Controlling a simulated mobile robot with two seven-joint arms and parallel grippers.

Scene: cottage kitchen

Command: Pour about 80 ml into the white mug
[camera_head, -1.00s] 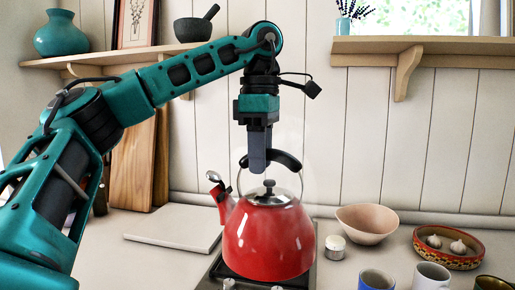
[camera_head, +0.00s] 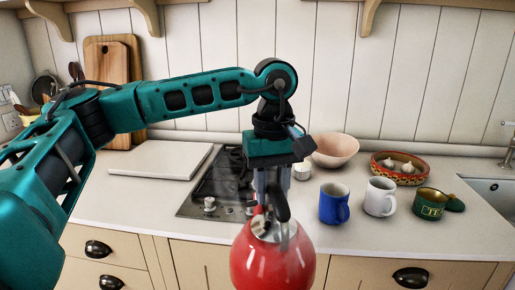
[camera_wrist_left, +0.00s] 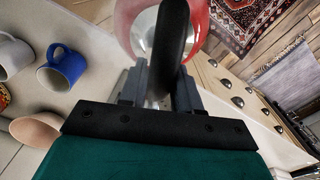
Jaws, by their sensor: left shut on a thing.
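My left gripper (camera_head: 272,192) is shut on the black handle (camera_head: 281,202) of the red kettle (camera_head: 270,265). The kettle hangs in front of the counter's front edge, roughly upright, its bottom cut off by the picture's edge. Its spout is mostly hidden. In the left wrist view the fingers (camera_wrist_left: 160,90) are around the handle (camera_wrist_left: 172,40), with the red kettle body (camera_wrist_left: 198,28) beyond. The white mug (camera_head: 379,197) stands upright on the counter, right of the kettle and apart from it. It also shows at the left of the wrist view (camera_wrist_left: 10,56). My right gripper is not in view.
A blue mug (camera_head: 333,204) stands between kettle and white mug; a green mug (camera_head: 430,204) stands right of it. Behind are a pink bowl (camera_head: 335,151), a small jar (camera_head: 301,170) and a garlic bowl (camera_head: 400,177). The hob (camera_head: 212,188) is clear. A white board (camera_head: 160,160) lies left.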

